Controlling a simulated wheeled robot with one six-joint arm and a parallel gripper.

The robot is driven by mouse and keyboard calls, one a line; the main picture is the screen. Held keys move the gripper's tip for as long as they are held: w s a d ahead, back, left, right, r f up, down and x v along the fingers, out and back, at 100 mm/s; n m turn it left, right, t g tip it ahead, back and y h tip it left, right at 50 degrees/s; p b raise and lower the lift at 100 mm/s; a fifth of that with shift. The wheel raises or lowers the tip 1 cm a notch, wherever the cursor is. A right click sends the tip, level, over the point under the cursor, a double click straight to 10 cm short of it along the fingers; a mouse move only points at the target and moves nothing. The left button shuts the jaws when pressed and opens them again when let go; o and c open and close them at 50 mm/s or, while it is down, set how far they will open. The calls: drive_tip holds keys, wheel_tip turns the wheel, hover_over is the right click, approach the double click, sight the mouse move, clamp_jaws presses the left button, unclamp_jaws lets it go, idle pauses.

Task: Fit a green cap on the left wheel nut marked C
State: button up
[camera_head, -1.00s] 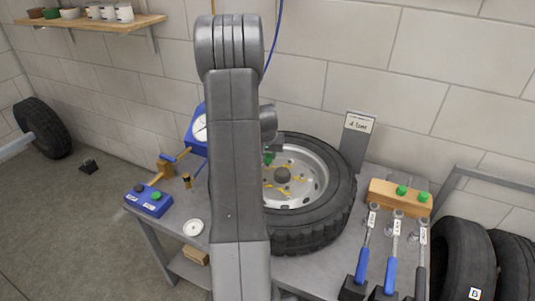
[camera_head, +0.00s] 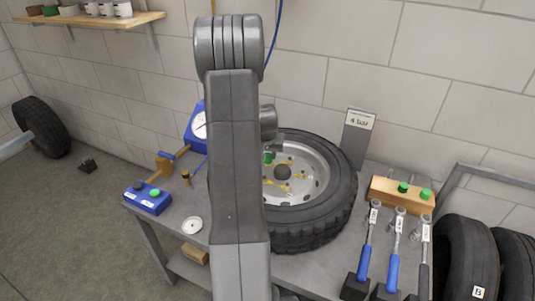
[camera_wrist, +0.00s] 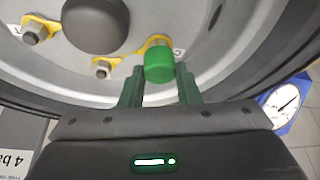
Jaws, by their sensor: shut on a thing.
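A green cap (camera_wrist: 160,68) sits between the two dark green fingers of my gripper (camera_wrist: 160,73), which is shut on it. In the wrist view the cap covers the end of a wheel nut with a yellow pointer (camera_wrist: 152,44); a partly hidden letter tag is beside it. I cannot tell how far the cap is seated. Two bare nuts with yellow pointers, the left nut (camera_wrist: 35,32) and the middle nut (camera_wrist: 102,68), show to the left. In the head view the wheel (camera_head: 318,218) lies on the bench, and my arm hides part of it. The cap (camera_head: 268,157) shows beside my arm.
A wooden block (camera_head: 387,190) holds two green caps (camera_head: 403,187) (camera_head: 425,194). Several torque wrenches (camera_head: 394,262) stand at the right front. A blue gauge (camera_head: 197,128), a blue button box (camera_head: 147,201) and a white dish (camera_head: 191,225) are on the left. A "4 bar" sign (camera_head: 361,120) stands behind the wheel.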

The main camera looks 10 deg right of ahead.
drive_tip(key=shift+f+b, duration=0.7)
drive_tip(key=shift+f, duration=0.15)
drive_tip(key=o, duration=1)
drive_tip(key=shift+o, duration=0.5)
drive_tip(key=o, duration=0.4)
drive_tip(key=shift+r, duration=0.1)
drive_tip(key=shift+r+p, duration=2.35)
drive_tip(key=shift+r, duration=1.6)
